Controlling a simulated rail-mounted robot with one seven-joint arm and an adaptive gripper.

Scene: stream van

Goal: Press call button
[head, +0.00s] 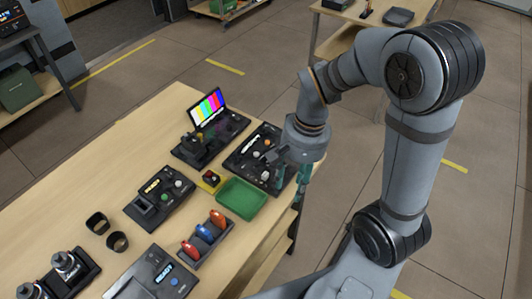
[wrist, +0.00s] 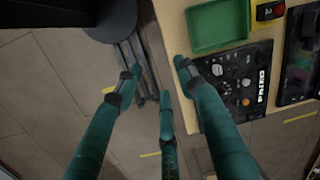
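A small yellow box with a red button (head: 210,177) sits on the wooden table, left of the green tray. It also shows at the top right of the wrist view (wrist: 270,11). A black control panel (head: 240,160) with light knobs and buttons lies near the table edge; it fills the right middle of the wrist view (wrist: 242,102). I cannot read a call label on any button. My gripper (head: 303,176) hangs beside the panel at the table's edge. In the wrist view, its green fingers (wrist: 160,82) are spread and empty, mostly over the floor.
A green tray (head: 242,198) lies close to my gripper. A colour-bar monitor (head: 208,106), a rack of coloured handles (head: 207,238) and several black devices crowd the table.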

